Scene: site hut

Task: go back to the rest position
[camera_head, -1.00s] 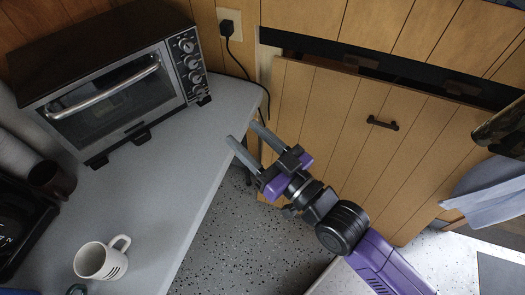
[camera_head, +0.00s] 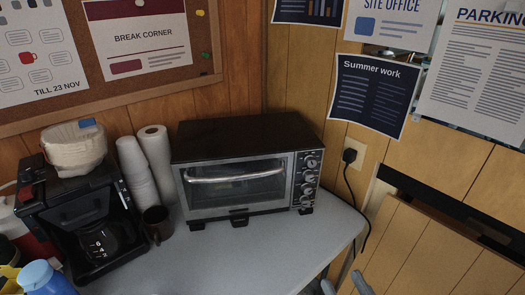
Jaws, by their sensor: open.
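Only the grey fingertips of my gripper (camera_head: 345,286) show, at the bottom edge of the head view, right of the counter's edge. The two tips are apart, with nothing seen between them. The rest of my gripper and arm is below the picture.
A toaster oven (camera_head: 245,170) with its door shut stands on the grey counter (camera_head: 265,258). Left of it are a dark mug (camera_head: 157,224), stacked cups (camera_head: 136,172) and a coffee maker (camera_head: 85,215). A wooden panel (camera_head: 440,255) is at lower right. The counter's front area is clear.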

